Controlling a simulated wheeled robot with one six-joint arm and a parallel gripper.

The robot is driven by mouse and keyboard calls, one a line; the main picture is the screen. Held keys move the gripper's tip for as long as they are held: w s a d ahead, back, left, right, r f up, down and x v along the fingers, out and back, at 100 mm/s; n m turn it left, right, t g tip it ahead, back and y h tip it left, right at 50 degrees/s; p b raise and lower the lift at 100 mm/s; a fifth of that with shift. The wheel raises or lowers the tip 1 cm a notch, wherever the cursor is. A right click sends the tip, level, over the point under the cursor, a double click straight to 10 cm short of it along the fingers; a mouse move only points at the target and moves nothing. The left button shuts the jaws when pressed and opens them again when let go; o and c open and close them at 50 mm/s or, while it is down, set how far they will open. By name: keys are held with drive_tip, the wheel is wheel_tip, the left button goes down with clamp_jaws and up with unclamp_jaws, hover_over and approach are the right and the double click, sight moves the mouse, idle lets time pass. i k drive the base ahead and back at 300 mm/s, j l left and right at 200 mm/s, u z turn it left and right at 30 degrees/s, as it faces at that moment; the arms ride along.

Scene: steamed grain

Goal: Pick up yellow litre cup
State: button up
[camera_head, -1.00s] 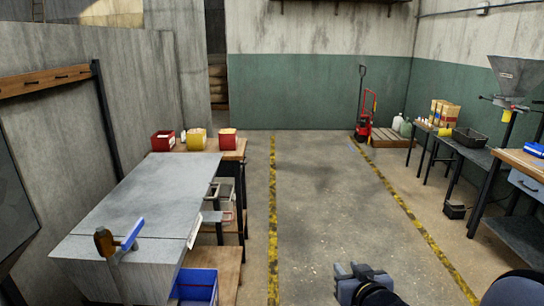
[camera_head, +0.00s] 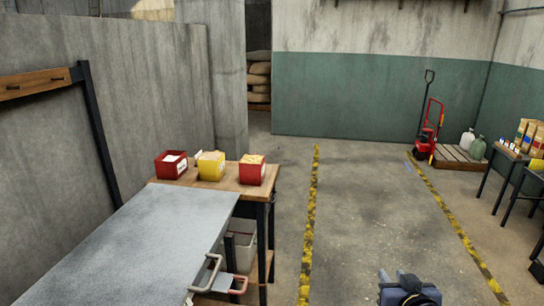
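A small yellow object (camera_head: 536,164), possibly the yellow litre cup, stands at the right edge of the picture on the right-hand bench, partly cut off. A yellow bin (camera_head: 210,167) with pale contents sits between two red bins on the wooden bench at the left. My gripper (camera_head: 396,278) shows at the bottom, right of centre, over the floor and far from both yellow things. Whether its fingers are open or shut is not clear. I see nothing held in it.
A grey-topped table (camera_head: 140,240) fills the lower left, with the wooden bench (camera_head: 228,178) behind it. A red pallet truck (camera_head: 427,135) and a pallet (camera_head: 455,157) with jugs stand at the back right. The floor (camera_head: 370,215) between the yellow lines is clear.

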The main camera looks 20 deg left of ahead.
sight(212, 165)
drive_tip(key=i+l+u, duration=0.1)
drive_tip(key=i+u, duration=0.2)
drive_tip(key=i, duration=0.25)
drive_tip(key=i+l+u, duration=0.2)
drive_tip(key=i+u, duration=0.15)
drive_tip(key=i, duration=0.15)
drive_tip(key=i+l+u, duration=0.3)
drive_tip(key=i, duration=0.2)
drive_tip(key=i+l+u, duration=0.2)
drive_tip(key=i+u, duration=0.25)
drive_tip(key=i+l+u, duration=0.65)
drive_tip(key=l+u, duration=0.25)
drive_tip(key=i+l+u, duration=0.25)
drive_tip(key=l+u, duration=0.2)
